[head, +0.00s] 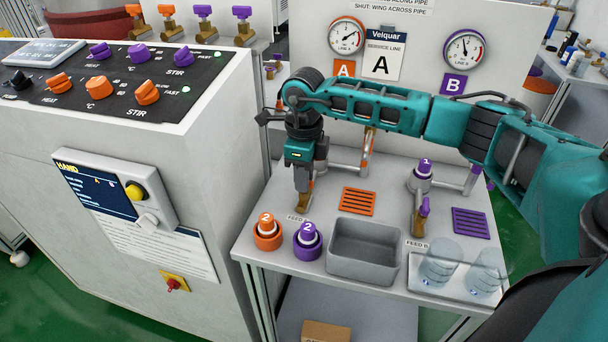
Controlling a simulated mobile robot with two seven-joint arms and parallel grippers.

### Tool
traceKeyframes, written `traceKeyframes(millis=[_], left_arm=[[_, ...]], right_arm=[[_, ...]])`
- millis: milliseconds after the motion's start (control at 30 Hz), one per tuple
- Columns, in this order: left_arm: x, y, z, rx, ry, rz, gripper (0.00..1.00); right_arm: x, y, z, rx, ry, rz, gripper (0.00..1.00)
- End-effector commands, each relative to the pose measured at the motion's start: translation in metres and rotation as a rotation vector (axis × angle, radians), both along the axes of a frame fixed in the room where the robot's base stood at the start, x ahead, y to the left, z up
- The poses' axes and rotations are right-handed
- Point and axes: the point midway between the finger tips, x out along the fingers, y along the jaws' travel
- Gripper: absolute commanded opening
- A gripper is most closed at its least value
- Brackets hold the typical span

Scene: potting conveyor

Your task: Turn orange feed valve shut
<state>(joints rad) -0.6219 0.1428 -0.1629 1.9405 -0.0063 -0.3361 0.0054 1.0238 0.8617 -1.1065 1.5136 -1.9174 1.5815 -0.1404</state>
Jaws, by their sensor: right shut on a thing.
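My right gripper (302,186) points down over the brass feed valve (303,203) at the left of the small table, just behind the FEED label. The jaws are shut on the orange valve's wing, which they mostly hide. I cannot tell which way the wing is turned. The purple feed valve (420,216) stands free to the right, its wing clear of my arm. My left gripper is not in view.
A grey bin (364,250) and a tray with clear beakers (440,262) are to the right. A control cabinet (200,150) stands at left.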

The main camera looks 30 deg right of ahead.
Motion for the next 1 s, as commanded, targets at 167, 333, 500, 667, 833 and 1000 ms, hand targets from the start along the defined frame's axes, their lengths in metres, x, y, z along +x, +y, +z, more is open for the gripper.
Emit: traceKeyframes(millis=[167,333,500,667,833,1000], left_arm=[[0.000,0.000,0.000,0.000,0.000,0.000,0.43],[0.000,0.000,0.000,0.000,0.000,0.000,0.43],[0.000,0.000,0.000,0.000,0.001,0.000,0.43],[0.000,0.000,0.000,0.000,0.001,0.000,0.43],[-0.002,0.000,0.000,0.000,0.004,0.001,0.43],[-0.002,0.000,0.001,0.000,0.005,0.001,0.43]], right_arm=[[0.001,0.000,0.001,0.000,-0.004,-0.001,0.00],[0.001,0.000,0.001,0.000,-0.004,-0.002,0.30],[0.000,0.000,0.001,0.001,-0.002,-0.002,0.37],[0.000,0.000,0.002,0.000,-0.001,-0.002,0.37],[0.001,0.000,0.019,0.002,-0.005,-0.001,0.37],[0.001,0.000,0.056,0.001,-0.007,-0.002,0.37]])
